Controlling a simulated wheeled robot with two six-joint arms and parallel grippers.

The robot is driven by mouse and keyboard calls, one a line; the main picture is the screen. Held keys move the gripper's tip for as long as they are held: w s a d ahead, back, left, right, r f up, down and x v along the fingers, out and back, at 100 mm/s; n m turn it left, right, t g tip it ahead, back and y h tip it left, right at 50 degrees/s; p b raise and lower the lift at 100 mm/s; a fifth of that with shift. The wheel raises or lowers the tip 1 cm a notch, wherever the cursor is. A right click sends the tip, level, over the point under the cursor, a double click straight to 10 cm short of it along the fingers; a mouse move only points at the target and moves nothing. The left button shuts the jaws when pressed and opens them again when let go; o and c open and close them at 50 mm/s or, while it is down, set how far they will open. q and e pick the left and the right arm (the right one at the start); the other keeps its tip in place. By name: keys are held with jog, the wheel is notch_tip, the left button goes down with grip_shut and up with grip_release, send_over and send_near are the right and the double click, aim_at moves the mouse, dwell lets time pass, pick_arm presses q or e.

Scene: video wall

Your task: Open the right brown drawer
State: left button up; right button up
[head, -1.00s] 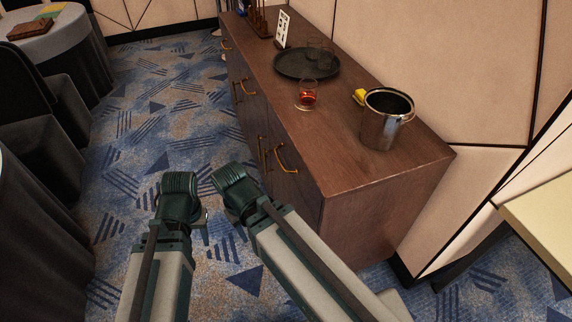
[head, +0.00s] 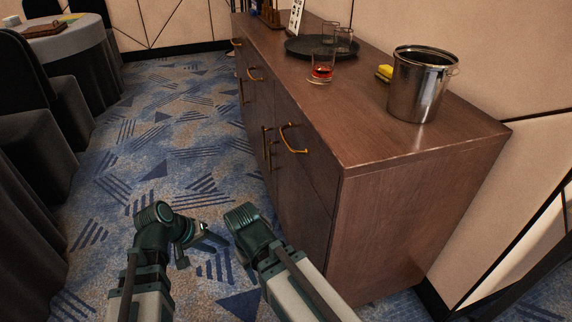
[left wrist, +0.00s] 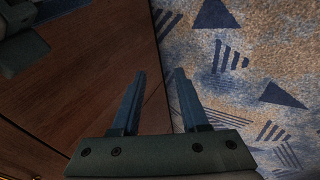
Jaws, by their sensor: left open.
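The brown wooden cabinet (head: 420,165) stands at the right of the head view. Its nearest upper drawer (head: 318,165) is closed and has a curved gold handle (head: 292,140). My left gripper (head: 205,243) is low in front of the cabinet, over the carpet and apart from the handle. In the left wrist view my left gripper (left wrist: 159,75) is open and empty, with wood panels and carpet beyond it. My right arm's dark end (head: 250,230) is close to the cabinet front, below the handle; its fingers cannot be made out.
On the cabinet top are a metal bucket (head: 418,88), a yellow item (head: 384,73), a glass with red drink (head: 321,67) and a black tray (head: 300,47). Dark-covered chairs (head: 45,125) stand at left. Patterned carpet (head: 165,125) lies clear between.

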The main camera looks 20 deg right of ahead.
pick_arm(q)
jog(key=w+d+r+n+t+h, duration=0.2)
jog(key=w+d+r+h, duration=0.4)
jog(key=d, duration=0.3)
jog(key=n+t+h, duration=0.3)
jog(key=t+h, duration=0.1)
jog(key=h, duration=0.2)
send_near(286, 141)
jog(key=x, duration=1)
jog(key=shift+w+f+p, duration=0.25)
jog(key=shift+w+p, duration=0.1)
jog(key=shift+p, duration=0.05)
grip_shut()
